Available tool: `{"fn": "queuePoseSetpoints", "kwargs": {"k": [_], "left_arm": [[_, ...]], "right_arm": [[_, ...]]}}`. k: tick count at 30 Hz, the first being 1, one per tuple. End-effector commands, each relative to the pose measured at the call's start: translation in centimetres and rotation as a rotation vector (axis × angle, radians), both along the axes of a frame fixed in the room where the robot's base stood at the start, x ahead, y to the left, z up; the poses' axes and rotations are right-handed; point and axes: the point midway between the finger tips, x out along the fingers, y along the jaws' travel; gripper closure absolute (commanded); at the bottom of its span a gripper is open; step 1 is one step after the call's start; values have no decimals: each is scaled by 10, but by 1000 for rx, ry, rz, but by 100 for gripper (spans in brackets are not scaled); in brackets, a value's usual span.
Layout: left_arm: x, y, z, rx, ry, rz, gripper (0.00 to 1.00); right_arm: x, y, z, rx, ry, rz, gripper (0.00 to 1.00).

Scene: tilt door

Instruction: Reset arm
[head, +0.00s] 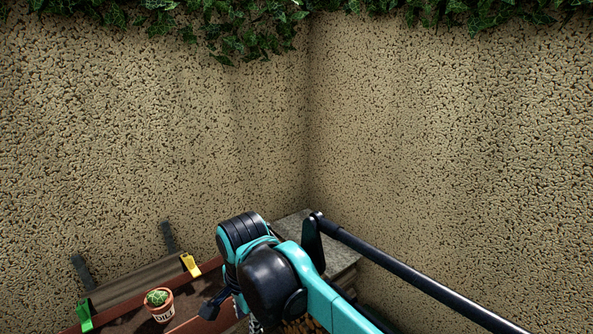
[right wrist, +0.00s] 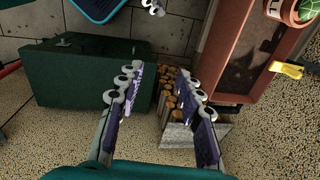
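My right arm (head: 312,285), teal and black, comes in from the lower right in the head view and bends down near the wall corner. Its gripper is mostly hidden below the arm there. In the right wrist view my right gripper (right wrist: 160,76) is open, with its two purple-padded fingers wide apart and nothing between them. Beyond the fingers lies a pile of cut logs (right wrist: 172,92). My left arm is not in the head view. A small jointed grey part at the top of the right wrist view looks like part of my left gripper (right wrist: 153,6).
Two pebbled walls (head: 150,130) meet in a corner, with ivy (head: 240,25) on top. A planter (head: 208,268) with yellow and green clips stands lower left, holding a potted plant labelled DILL (head: 161,308). A dark green box (right wrist: 85,75) stands left of the logs.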

Motion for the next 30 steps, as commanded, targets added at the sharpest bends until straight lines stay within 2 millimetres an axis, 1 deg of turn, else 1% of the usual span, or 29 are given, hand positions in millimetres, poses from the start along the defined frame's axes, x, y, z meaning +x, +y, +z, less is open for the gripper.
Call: {"fn": "queuePoseSetpoints", "kwargs": {"k": [1,5,8,9,11,12,15,18,21,23,25,30], "left_arm": [[0,0,-13,0,0,0,64],[0,0,-34,0,0,0,64],[0,0,-58,0,0,0,64],[0,0,-69,0,0,0,64],[0,0,-88,0,0,0,64],[0,0,-99,0,0,0,64],[0,0,-122,0,0,0,64],[0,0,-138,0,0,0,64],[0,0,-146,0,0,0,64],[0,0,-148,0,0,0,64],[0,0,-148,0,0,0,64],[0,0,-147,0,0,0,64]], "right_arm": [[1,-17,-14,3,-20,27,64],[3,-62,-39,6,-94,141,64],[-1,-107,-70,-10,-177,256,64],[-4,-129,-86,-28,-218,312,64],[-11,-162,-114,-66,-285,404,64],[-17,-182,-133,-98,-328,467,64],[-32,-224,-174,-194,-416,607,64],[-46,-253,-206,-288,-471,715,64],[-54,-270,-225,-358,-499,787,64],[-57,-275,-230,-383,-507,814,64],[-58,-278,-232,-398,-511,830,64],[-58,-279,-231,-402,-512,837,64]]}}
